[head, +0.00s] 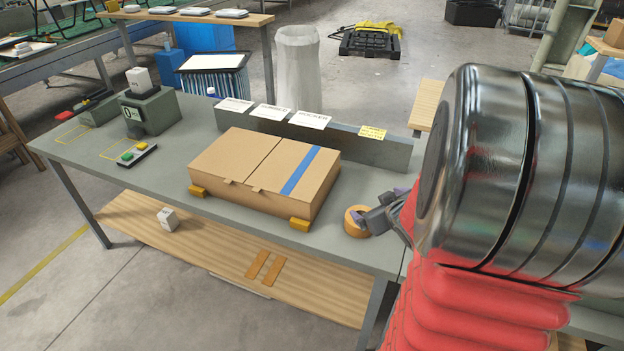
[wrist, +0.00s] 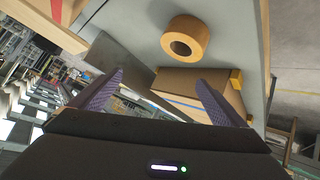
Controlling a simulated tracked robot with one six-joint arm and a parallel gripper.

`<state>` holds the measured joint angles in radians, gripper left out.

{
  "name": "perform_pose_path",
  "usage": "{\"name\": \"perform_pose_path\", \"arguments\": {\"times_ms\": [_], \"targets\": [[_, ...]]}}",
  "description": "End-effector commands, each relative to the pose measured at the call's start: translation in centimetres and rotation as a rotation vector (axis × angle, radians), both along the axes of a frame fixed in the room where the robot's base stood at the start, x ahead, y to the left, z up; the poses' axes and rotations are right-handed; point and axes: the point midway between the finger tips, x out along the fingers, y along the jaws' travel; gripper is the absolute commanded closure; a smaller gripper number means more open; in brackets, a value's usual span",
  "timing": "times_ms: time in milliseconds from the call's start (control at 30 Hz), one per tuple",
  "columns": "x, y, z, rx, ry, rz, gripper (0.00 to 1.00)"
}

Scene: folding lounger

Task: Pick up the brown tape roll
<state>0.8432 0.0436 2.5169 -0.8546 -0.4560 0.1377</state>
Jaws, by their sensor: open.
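The brown tape roll (head: 356,221) lies on the grey table top (head: 350,262), right of the cardboard box and near the front edge. My gripper (head: 385,205) is beside it in the head view and hides part of its right side. In the wrist view the tape roll (wrist: 186,40) shows whole, with its dark hole facing the camera. There my gripper (wrist: 158,85) has its two purple fingers spread, with nothing between them. The roll is beyond the fingertips and apart from them in that view.
A closed cardboard box (head: 262,172) with a blue strip sits on yellow corner blocks (head: 299,225). A grey ledge with paper labels (head: 302,119) runs behind it. A button panel (head: 133,155) and a display unit (head: 150,112) stand at left. A wooden shelf (head: 220,250) is below.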

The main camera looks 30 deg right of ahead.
Motion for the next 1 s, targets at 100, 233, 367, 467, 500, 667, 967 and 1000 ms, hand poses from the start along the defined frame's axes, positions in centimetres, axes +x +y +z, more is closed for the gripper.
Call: {"name": "perform_pose_path", "arguments": {"times_ms": [100, 233, 367, 467, 500, 667, 967, 1000], "targets": [[-1.1, -1.1, -2.4, 0.043, -0.040, 0.028, 0.05], [-2.4, -1.4, -4.4, 0.101, -0.103, 0.067, 0.05], [-3.8, -1.1, -6.0, 0.173, -0.180, 0.101, 0.05], [-4.8, -0.7, -6.7, 0.225, -0.239, 0.121, 0.05], [-5.1, -0.5, -6.9, 0.243, -0.259, 0.129, 0.05], [-5.8, -0.1, -7.0, 0.281, -0.310, 0.144, 0.05], [-5.8, 0.1, -7.0, 0.284, -0.316, 0.149, 0.05], [-5.8, 0.1, -7.0, 0.284, -0.316, 0.149, 0.05]]}}
